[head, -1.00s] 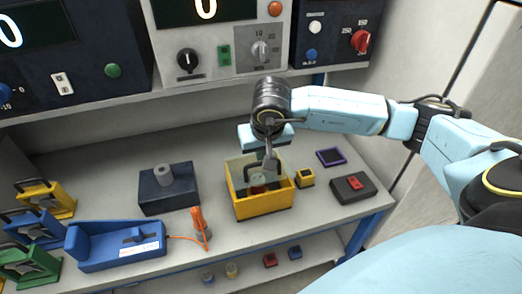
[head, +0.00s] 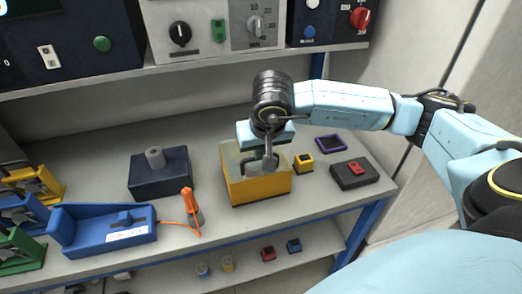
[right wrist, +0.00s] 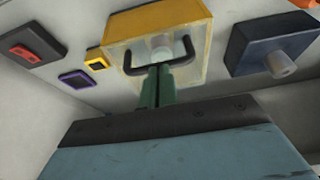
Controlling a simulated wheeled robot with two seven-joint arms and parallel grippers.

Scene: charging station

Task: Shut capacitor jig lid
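The capacitor jig is a yellow box (head: 262,189) on the bench, with a clear lid (head: 233,155) that has a dark bar handle. The lid lies over the box top, flat or nearly so; I cannot tell whether it is fully seated. In the right wrist view the clear lid (right wrist: 182,72) and its black handle (right wrist: 130,60) face me, with a pale cylinder behind the lid. My right gripper (head: 268,152) is over the box. Its green fingers (right wrist: 157,72) look shut together, with their tips at the handle bar. My left gripper is out of view.
A dark block with a grey cylinder (head: 155,158) and an orange-handled tool (head: 192,207) stand left of the jig. A small yellow block (head: 304,162), a purple frame (head: 330,143) and a dark box with a red switch (head: 355,174) lie right. Instrument panels overhang the back.

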